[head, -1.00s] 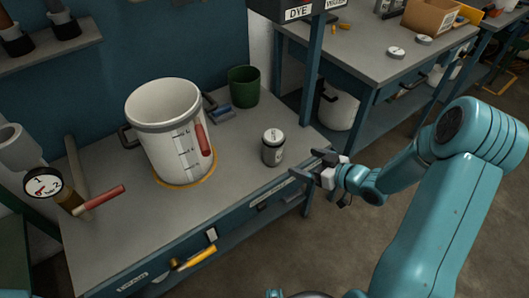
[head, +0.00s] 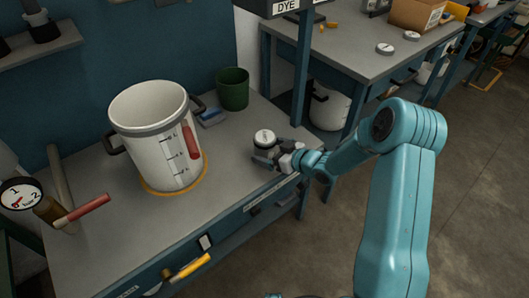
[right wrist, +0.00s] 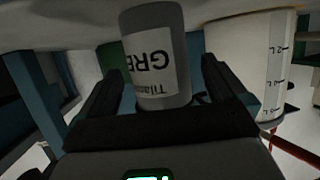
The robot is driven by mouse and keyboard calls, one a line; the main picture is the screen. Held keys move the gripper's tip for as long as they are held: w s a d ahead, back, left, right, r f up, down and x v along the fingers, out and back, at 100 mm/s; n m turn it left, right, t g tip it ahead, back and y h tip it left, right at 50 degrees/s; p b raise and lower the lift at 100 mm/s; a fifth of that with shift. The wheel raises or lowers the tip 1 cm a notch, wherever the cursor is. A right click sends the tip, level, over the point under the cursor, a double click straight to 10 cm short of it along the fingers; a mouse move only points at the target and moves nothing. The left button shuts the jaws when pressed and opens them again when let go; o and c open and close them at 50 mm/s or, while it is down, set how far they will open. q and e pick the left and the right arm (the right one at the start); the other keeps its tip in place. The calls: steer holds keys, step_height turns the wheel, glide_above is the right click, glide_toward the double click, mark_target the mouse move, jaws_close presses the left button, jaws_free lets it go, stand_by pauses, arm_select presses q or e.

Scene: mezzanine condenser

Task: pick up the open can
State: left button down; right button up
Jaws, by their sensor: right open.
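A small grey can with a pale top (head: 265,138) stands upright on the grey workbench (head: 228,200), near its right front edge. I cannot tell whether its top is open. My right gripper (head: 268,160) is at the can's near side, low over the bench, and partly hides it. In the right wrist view the can (right wrist: 158,60) appears upside down between the two spread fingers (right wrist: 160,95). The fingers are open, with a gap beside the can. My left gripper is not in view.
A large white pot (head: 158,140) with a scale stands left of the can on an orange ring. A green cup (head: 233,90) and a blue item (head: 211,117) are behind. A dial gauge (head: 22,194) is at the left. A second bench (head: 350,40) is at the upper right.

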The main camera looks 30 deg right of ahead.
steer(key=x, duration=0.2)
steer(key=shift+w+f, duration=0.1)
steer(key=shift+w, duration=0.15)
steer(key=c, duration=1.4)
steer(key=shift+c, duration=0.2)
